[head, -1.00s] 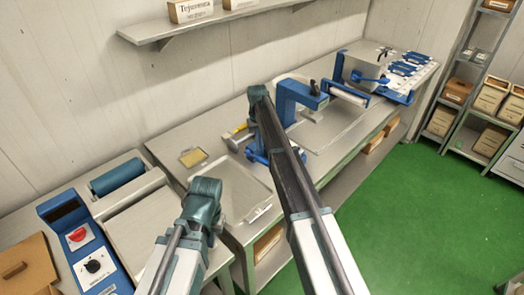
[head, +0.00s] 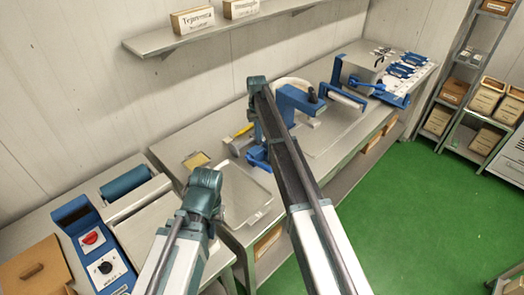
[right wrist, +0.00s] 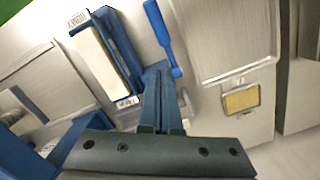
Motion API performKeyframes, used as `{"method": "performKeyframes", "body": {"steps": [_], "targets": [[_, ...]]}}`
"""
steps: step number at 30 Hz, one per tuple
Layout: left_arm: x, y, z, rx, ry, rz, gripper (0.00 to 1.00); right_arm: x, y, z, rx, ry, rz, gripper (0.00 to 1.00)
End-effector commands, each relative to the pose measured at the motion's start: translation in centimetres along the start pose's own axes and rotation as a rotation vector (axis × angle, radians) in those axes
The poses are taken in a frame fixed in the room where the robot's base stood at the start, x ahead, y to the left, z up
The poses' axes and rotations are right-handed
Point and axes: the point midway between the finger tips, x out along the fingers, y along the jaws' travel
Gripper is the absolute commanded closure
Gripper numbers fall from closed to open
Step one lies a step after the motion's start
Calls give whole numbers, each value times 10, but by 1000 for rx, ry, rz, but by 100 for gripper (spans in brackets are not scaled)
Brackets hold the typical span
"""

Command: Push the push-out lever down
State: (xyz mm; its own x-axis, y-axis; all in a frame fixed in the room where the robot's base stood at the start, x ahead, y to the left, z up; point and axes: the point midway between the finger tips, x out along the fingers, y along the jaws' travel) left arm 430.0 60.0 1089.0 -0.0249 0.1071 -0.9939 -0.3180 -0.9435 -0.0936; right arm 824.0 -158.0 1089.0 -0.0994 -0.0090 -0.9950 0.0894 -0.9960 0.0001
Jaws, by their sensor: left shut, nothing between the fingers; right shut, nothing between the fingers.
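A blue lever with a long handle (right wrist: 164,38) shows in the right wrist view; I take it as the push-out lever. In the head view a blue part (head: 258,158), probably the same lever, sits at the near side of the blue press (head: 300,100). My right gripper (right wrist: 160,72) is shut and empty, its fingertips close beside the lever's lower end; contact cannot be told.
A metal tray (head: 238,205) lies on the bench left of the press, with a small yellow-filled tray (head: 195,160) behind it. A blue control panel (head: 90,245) stands at the lower left. A wall shelf (head: 215,35) is above. Green floor (head: 400,220) is open at right.

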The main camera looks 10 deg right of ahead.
Motion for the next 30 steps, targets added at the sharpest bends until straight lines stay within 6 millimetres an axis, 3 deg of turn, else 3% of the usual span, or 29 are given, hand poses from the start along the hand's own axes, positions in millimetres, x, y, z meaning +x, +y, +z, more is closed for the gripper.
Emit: {"method": "performKeyframes", "body": {"steps": [1, 3, 12, 25, 28, 30], "targets": [[-16, -2, 1, -2, 0, 1, 100, -17, 0, 0, 0, 0, 0, 100], [-27, -2, 2, -3, 0, 1, 100, -28, 0, 0, 0, 0, 0, 100], [-58, -5, 4, -2, -2, 1, 100, -59, 0, 0, 0, 0, 0, 100], [-56, -5, 4, -1, -2, 1, 100, -57, -2, 2, -2, 0, 1, 100], [-47, -4, 3, -1, -2, 1, 100, -45, -13, 21, -12, 1, 5, 100], [-35, -3, 2, 0, -1, 1, 100, -31, -28, 47, -28, 4, 12, 100]]}}
